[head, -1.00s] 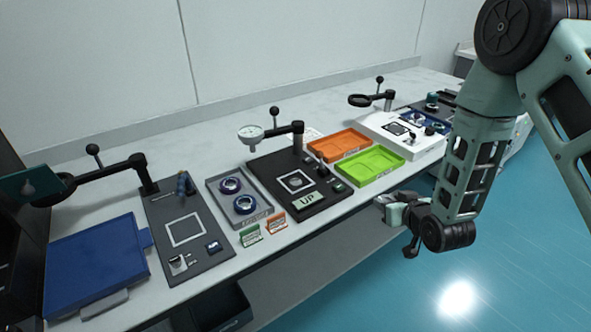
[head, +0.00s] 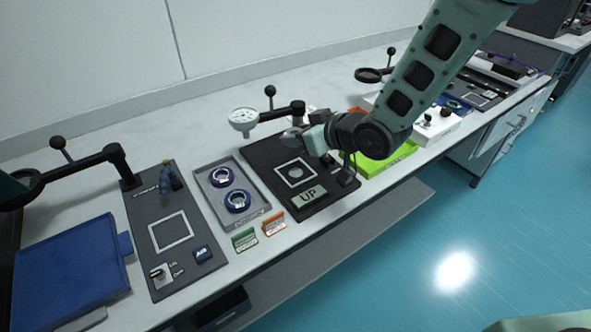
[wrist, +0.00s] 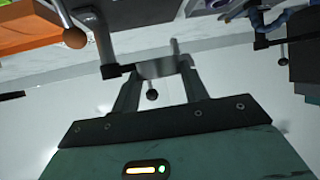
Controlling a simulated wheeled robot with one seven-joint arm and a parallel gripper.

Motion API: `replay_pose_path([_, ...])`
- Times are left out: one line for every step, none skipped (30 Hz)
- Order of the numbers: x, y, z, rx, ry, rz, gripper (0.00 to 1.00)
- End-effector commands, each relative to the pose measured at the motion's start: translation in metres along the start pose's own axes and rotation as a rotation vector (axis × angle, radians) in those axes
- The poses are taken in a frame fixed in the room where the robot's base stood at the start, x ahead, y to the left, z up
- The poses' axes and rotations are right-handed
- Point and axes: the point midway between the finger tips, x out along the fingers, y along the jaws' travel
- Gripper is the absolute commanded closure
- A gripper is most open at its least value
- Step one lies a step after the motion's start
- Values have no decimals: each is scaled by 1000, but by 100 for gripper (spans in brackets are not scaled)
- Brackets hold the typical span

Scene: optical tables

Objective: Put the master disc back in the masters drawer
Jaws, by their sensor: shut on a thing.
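In the wrist view my gripper (wrist: 160,75) is shut on a thin grey piece (wrist: 163,68), seen nearly edge-on between the fingertips. It appears to be the master disc, but its face and markings are hidden. A dark drawer-like box (head: 222,308) shows below the table's front edge at the lower left. I cannot read its label or tell whether it is the masters drawer.
A grey tray (head: 262,212) holds purple-ringed and blue-ringed pieces. A green tray (head: 385,165) is under my arm. A blue panel (head: 72,268) lies at left. The floor in front is clear.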

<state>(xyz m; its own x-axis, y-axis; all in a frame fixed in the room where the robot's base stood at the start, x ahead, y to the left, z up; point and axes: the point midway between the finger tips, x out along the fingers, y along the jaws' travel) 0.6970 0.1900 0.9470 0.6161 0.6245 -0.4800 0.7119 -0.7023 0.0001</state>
Motion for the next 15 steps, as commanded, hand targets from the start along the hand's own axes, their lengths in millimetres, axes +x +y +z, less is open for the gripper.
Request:
replay_pose_path([0, 0, -1, 0, 2, 0, 90])
replay_pose_path([0, 0, 0, 0, 2, 1, 90])
replay_pose_path([0, 0, 0, 0, 1, 1, 90])
replay_pose_path([1, 0, 2, 1, 1, 0, 90])
replay_pose_path([3, 0, 4, 1, 0, 0, 90])
replay_pose_path([5, 0, 10, 1, -2, -1, 90])
replay_pose_path([8, 0, 15, 1, -3, -1, 90])
replay_pose_path([10, 0, 20, 1, -3, -1, 90])
replay_pose_path([14, -1, 27, 1, -5, -1, 90])
replay_pose_path([17, 0, 31, 2, -3, -1, 90])
replay_pose_path([19, 0, 35, 2, -4, 0, 90])
replay_pose_path([22, 0, 40, 2, -3, 0, 90])
replay_pose_path([24, 0, 44, 2, -1, 0, 90])
replay_pose_path([25, 0, 46, 1, -1, 1, 90])
replay_pose_path([27, 0, 49, 1, 0, 1, 90])
